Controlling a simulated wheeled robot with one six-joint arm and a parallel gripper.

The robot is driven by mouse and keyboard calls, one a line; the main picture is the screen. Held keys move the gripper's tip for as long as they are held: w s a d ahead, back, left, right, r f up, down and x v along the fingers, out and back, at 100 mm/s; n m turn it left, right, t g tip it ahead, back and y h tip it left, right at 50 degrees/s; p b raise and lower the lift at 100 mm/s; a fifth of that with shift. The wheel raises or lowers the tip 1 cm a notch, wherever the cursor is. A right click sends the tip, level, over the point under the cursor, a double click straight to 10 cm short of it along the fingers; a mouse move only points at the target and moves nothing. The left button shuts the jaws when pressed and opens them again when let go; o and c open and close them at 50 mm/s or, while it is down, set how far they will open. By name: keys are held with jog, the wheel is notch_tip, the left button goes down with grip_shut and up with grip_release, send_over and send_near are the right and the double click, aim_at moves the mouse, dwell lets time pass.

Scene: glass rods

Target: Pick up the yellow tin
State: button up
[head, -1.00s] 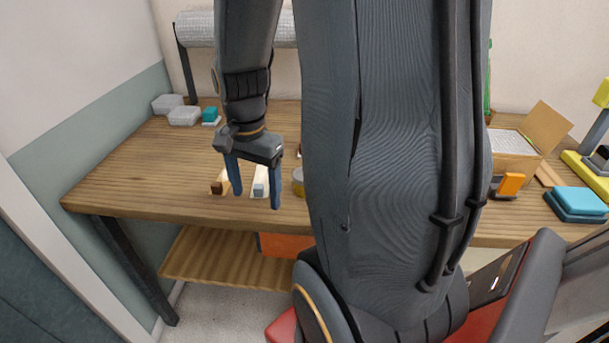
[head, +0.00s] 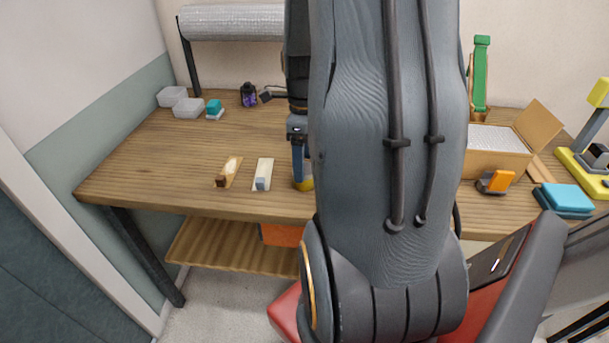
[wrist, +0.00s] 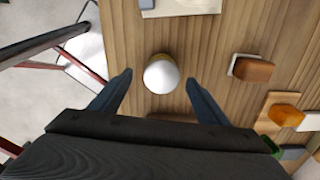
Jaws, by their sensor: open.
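The yellow tin (head: 304,185) stands near the table's front edge, partly hidden by my arm in the head view. In the wrist view the tin (wrist: 161,74) shows a round whitish top with a thin yellowish side. My gripper (wrist: 158,78) is open, with one blue finger on each side of the tin in the picture and a gap on both sides. In the head view my gripper (head: 301,165) is over the tin, seen nearly edge-on. The height between the fingertips and the tin is hard to judge.
Two small boards with blocks (head: 229,172) (head: 263,174) lie left of the tin. In the wrist view a brown block (wrist: 253,69) and an orange block (wrist: 285,115) stand to the right. An open cardboard box (head: 497,163) is at the right.

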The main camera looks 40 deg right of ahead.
jog(key=shift+w+f+p, duration=0.2)
jog(key=shift+f+p, duration=0.5)
jog(key=shift+f, duration=1.65)
jog(key=c, duration=1.2)
jog(key=shift+r, duration=0.1)
